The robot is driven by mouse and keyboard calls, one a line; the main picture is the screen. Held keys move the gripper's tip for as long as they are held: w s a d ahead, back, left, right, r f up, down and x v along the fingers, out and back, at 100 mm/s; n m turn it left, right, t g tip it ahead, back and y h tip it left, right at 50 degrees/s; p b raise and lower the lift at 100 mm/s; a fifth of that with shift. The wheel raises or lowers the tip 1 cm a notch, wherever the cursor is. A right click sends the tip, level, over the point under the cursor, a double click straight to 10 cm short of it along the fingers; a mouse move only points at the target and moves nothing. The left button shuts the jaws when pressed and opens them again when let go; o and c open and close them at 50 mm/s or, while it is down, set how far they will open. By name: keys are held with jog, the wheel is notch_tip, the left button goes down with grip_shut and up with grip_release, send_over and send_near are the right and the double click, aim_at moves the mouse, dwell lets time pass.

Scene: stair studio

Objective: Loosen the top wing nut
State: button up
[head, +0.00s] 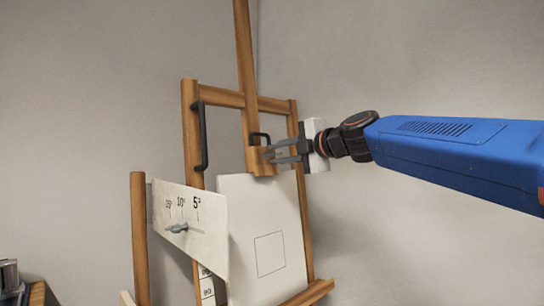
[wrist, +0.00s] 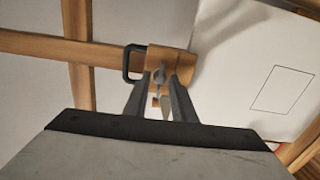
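The wooden easel (head: 188,130) stands against the wall with a white canvas (head: 290,215) on it. The top wing nut (wrist: 159,75) is a small grey metal piece on the wooden block (wrist: 182,66) at the canvas's top edge. My gripper (head: 267,155) reaches in from the right to this block (head: 259,170). In the wrist view its two fingers (wrist: 158,84) are apart, one on each side of the nut, with gaps visible. Whether they touch it cannot be told. In the head view the fingertips hide most of the nut.
A white plate (head: 212,215) with angle marks carries another grey wing nut (head: 177,228) at lower left. A black handle (head: 201,140) is on the left upright. A smaller black handle (wrist: 130,62) is beside the block.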

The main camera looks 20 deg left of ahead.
dwell(0.3)
jog(key=v, duration=0.6)
dwell(0.4)
